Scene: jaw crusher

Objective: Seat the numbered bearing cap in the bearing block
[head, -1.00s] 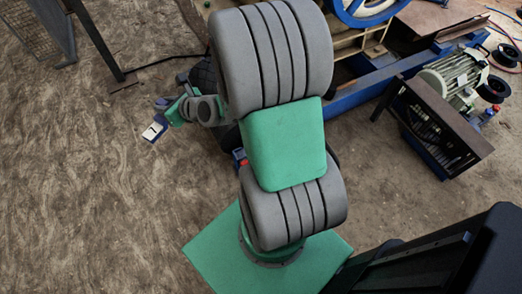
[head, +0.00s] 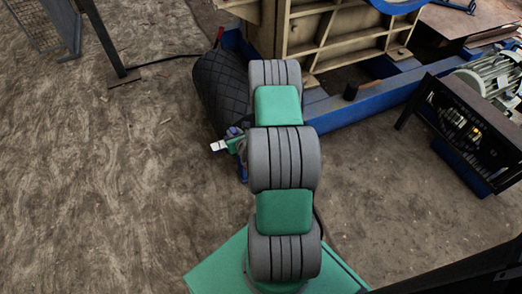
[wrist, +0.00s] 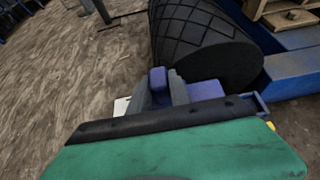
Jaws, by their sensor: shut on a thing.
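My gripper (head: 234,141) is at the left of my folded arm in the head view, beside the front of the black lagged drum. In the wrist view my gripper (wrist: 161,88) is shut on a small blue piece, taken as the bearing cap (wrist: 205,90), partly hidden by the fingers and wrist. A white plate (head: 218,145) sticks out to the left of the gripper; its number cannot be read. The white edge also shows in the wrist view (wrist: 121,106). I cannot make out the bearing block; my arm hides part of the area at the drum.
The black drum (head: 218,88) lies close beyond my gripper, against the blue frame (head: 345,107) of the crusher (head: 335,38). A motor (head: 490,78) and a dark guard (head: 465,130) stand at the right. A metal post (head: 106,40) stands at the left. The dirt floor at left is open.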

